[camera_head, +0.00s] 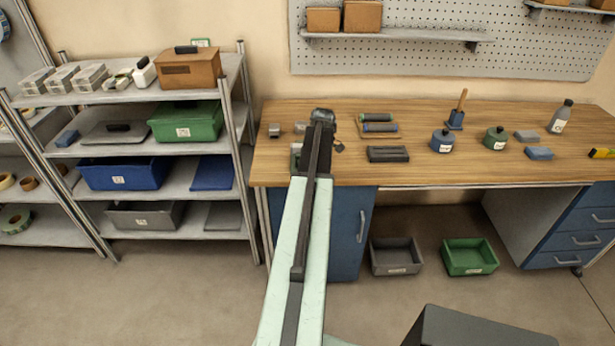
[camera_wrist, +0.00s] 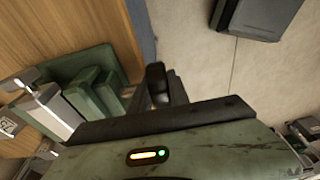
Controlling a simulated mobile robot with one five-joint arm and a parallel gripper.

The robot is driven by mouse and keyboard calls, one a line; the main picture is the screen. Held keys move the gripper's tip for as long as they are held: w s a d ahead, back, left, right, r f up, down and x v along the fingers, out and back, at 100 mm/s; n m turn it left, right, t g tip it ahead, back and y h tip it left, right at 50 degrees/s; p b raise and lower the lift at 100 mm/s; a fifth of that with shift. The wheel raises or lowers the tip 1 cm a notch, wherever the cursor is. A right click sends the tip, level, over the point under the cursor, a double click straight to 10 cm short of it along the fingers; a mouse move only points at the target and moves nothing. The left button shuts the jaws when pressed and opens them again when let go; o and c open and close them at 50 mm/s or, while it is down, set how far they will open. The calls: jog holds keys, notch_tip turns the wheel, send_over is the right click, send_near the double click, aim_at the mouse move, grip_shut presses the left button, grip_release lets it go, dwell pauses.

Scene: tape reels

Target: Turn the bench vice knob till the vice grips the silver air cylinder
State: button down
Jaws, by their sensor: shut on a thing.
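In the wrist view my gripper (camera_wrist: 157,88) is shut on the black knob (camera_wrist: 155,74), with a dark finger on either side. The green bench vice (camera_wrist: 85,62) lies to the left of the knob, at the bench edge. A silver block-like piece (camera_wrist: 58,112), which looks like the silver air cylinder, is beside the green jaw parts. Whether both jaws touch it cannot be told. In the head view my gripper (camera_head: 326,128) is over the left part of the bench, and my arm hides most of the vice (camera_head: 296,149).
The wooden bench (camera_head: 400,172) holds trays, blue and green pots and a bottle (camera_head: 560,117) to the right. Small grey pieces (camera_head: 275,130) lie left of my arm. A shelf rack (camera_head: 240,110) stands at left. A grey bin (camera_head: 396,257) and a green bin (camera_head: 469,257) are below.

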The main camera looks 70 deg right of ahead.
jog(key=t+b, duration=0.2)
jog(key=f+t+y+b, duration=0.1)
jog(key=t+b, duration=0.1)
jog(key=shift+s+d+y, duration=0.1)
jog(key=shift+s+y, duration=0.05)
jog(key=shift+y, duration=0.15)
jog(key=t+b, duration=0.2)
jog(key=b, duration=0.1)
jog(key=t+y+b, duration=0.1)
jog(key=t+b, duration=0.1)
jog(key=b, duration=0.2)
jog(key=shift+f+t+y, duration=0.3)
jog(key=shift+f, duration=0.05)
jog(key=t+y+b, duration=0.1)
jog(key=t+b, duration=0.2)
jog(key=b, duration=0.5)
jog(key=shift+t, duration=0.4)
jog(key=shift+r+t+y+b, duration=0.2)
jog(key=shift+t+y+b, duration=0.35)
jog(key=shift+b, duration=0.6)
jog(key=shift+r+t+b, duration=0.1)
jog(key=shift+t+b, duration=0.15)
jog(key=shift+b, duration=0.1)
jog(key=shift+r, duration=0.15)
jog(key=c, duration=1.2)
grip_release()
jog(key=shift+c, duration=0.2)
